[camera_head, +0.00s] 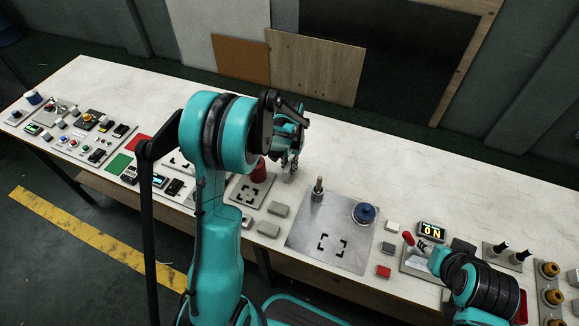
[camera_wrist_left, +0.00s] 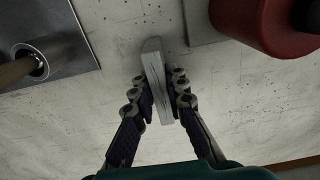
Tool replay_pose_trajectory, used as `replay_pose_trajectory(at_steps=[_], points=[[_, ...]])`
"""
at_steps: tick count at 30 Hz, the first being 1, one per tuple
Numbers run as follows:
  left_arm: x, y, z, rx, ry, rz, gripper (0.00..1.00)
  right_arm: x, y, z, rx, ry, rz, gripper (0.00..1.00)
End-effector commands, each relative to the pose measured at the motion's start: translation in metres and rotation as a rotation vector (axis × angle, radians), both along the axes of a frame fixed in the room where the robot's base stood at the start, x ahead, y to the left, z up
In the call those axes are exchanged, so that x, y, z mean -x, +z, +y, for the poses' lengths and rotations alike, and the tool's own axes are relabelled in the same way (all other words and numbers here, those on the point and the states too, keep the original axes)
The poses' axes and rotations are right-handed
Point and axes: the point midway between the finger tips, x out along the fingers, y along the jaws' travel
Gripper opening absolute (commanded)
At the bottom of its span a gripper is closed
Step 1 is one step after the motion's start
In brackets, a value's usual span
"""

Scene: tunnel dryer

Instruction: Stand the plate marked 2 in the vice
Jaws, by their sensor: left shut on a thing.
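My left gripper (camera_head: 291,165) is over the worktop, just right of a red cylinder (camera_head: 261,170). In the left wrist view the left gripper (camera_wrist_left: 162,98) is shut on a narrow pale grey plate (camera_wrist_left: 154,75), gripping it between both fingers. No number shows on the held plate. The red cylinder also shows at the upper right of the wrist view (camera_wrist_left: 268,22). Two grey blocks (camera_head: 278,209) (camera_head: 268,229) lie on the worktop below the gripper. I cannot make out a vice with certainty.
A metal base plate (camera_head: 310,240) with corner marks carries an upright post (camera_head: 318,188) and a blue knob (camera_head: 363,213). Right of it are small blocks, a red-handled lever (camera_head: 408,238) and a lit display (camera_head: 431,231). Control panels fill the left. The rear worktop (camera_head: 370,160) is clear.

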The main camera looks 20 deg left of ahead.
Motion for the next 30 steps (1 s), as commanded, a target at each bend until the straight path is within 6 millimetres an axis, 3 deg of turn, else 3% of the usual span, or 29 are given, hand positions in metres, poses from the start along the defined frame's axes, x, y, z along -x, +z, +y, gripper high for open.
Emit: replay_pose_trajectory(at_steps=[4,5,7,16,20,30], points=[[0.0,-0.004,0.0,0.0,0.0,0.0,0.0,0.0,-0.004,0.0,0.0,0.0,0.0,0.4],[0.0,-0.004,0.0,0.0,0.0,0.0,0.16,0.0,-0.004,0.0,0.0,0.0,0.0,0.4],[0.0,-0.003,0.0,0.0,0.0,0.0,0.34,0.0,-0.003,0.0,0.0,0.0,0.0,0.4],[0.0,-0.002,0.0,0.0,0.0,0.0,0.34,0.0,-0.002,0.0,0.0,0.0,0.0,0.4],[0.0,0.007,0.0,0.0,0.0,0.0,0.34,0.0,0.004,0.0,0.0,0.0,0.0,0.4],[0.0,0.08,0.0,0.0,0.0,0.0,0.34,0.0,0.029,0.0,0.0,0.0,0.0,0.4]])
